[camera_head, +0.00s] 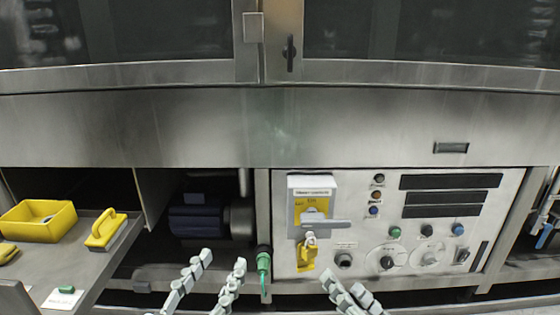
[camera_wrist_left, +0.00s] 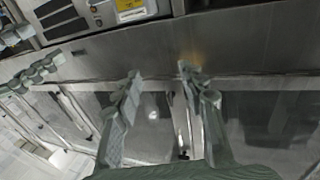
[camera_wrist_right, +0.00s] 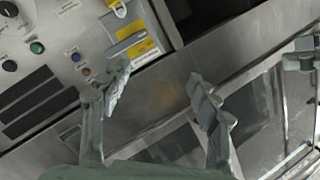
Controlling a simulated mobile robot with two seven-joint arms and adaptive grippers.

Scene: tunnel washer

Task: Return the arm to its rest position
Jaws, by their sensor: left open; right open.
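My left gripper (camera_head: 223,260) is at the lower middle of the head view, fingers apart and empty, in front of the dark bay. In the left wrist view its fingertips (camera_wrist_left: 158,71) stand apart with nothing between them. My right gripper (camera_head: 341,282) is at the bottom edge, just below the control panel (camera_head: 480,225); part of it is cut off. In the right wrist view its fingertips (camera_wrist_right: 158,72) are wide apart and empty. Both grippers look clear of the machine; exact depth is hard to tell.
The panel has a disconnect switch (camera_head: 311,210) with a yellow tag (camera_head: 306,256). A green fitting (camera_head: 263,262) hangs between the grippers. On the left, a shelf (camera_head: 75,262) holds a yellow bin (camera_head: 40,232) and a yellow-handled tool (camera_head: 103,232). A motor (camera_head: 198,222) sits in the bay.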

